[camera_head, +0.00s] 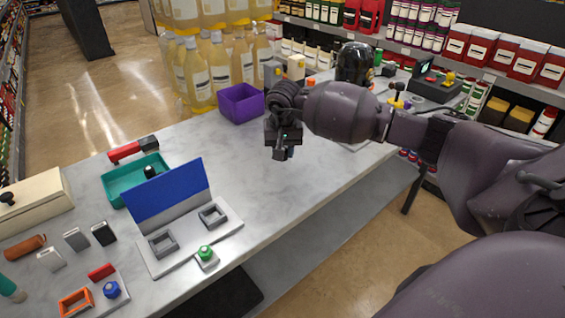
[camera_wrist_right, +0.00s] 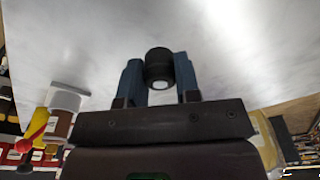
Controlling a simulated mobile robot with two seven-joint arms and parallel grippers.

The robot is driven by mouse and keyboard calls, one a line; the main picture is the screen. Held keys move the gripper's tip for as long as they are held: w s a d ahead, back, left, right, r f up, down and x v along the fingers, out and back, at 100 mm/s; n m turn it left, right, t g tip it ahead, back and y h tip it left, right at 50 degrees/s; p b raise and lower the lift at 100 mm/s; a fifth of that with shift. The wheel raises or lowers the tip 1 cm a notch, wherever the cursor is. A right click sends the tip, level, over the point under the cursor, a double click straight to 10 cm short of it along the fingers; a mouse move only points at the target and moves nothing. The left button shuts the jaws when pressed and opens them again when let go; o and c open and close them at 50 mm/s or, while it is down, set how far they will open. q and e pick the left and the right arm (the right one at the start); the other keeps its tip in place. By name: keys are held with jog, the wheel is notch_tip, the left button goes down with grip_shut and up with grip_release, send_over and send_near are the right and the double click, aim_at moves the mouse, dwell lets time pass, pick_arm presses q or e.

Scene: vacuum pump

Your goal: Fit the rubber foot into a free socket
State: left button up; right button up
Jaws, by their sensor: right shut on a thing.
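My right gripper (camera_head: 282,150) hangs over the middle of the table, pointing down. In the right wrist view, its two blue-grey fingers (camera_wrist_right: 158,85) are shut on a black rubber foot (camera_wrist_right: 158,66), a short cylinder with a pale round end. In the head view the held foot is too small and dark to tell apart. A similar black piece (camera_head: 150,172) is in the teal tray (camera_head: 113,192). A light board with an upright blue panel (camera_head: 168,196) carries two grey square frames, one at left (camera_head: 162,243) and one at right (camera_head: 213,215); both look empty. Whether these are the sockets I cannot tell.
A green knob (camera_head: 205,252) stands before the board. A purple bin (camera_head: 240,103) and several bottles (camera_head: 197,75) are behind. A wooden box (camera_head: 32,203), an orange frame (camera_head: 76,302) and small parts lie at left. The tabletop (camera_head: 285,185) below my gripper is clear.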

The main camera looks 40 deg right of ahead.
aim_at(283, 171)
jog(key=shift+f, duration=2.1)
jog(key=shift+f, duration=0.15)
jog(key=o, duration=0.9)
